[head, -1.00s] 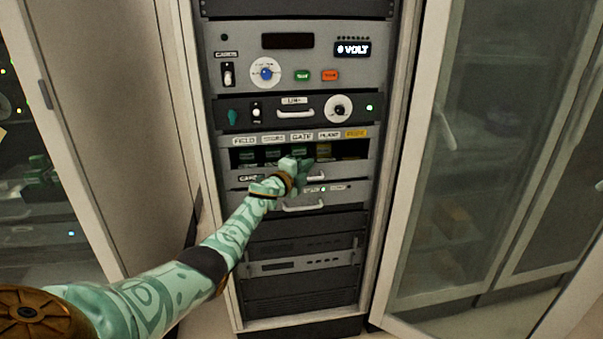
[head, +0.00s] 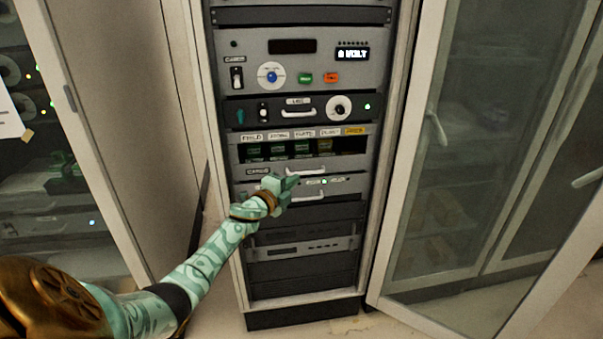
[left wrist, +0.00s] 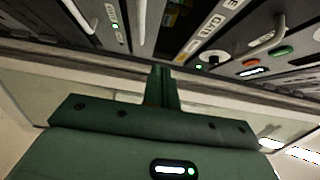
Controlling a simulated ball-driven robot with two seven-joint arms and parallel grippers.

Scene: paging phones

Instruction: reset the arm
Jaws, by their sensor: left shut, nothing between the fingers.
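My left arm (head: 205,265), pale green with swirl patterns, reaches in from the lower left of the head view. Its gripper (head: 291,181) is in front of the rack, by the panel below the row of labelled card slots. It is shut and empty. In the left wrist view, the dark green gripper (left wrist: 162,88) shows its closed fingers pointing toward the rack. Whether it touches the rack panel cannot be told. My right gripper is not in view.
The equipment rack (head: 305,290) holds a labelled slot row with green and yellow cards (head: 277,149), handles, and knobs. An open glass door (head: 480,180) stands on the right. Another cabinet (head: 50,190) stands at left. Floor shows at lower right.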

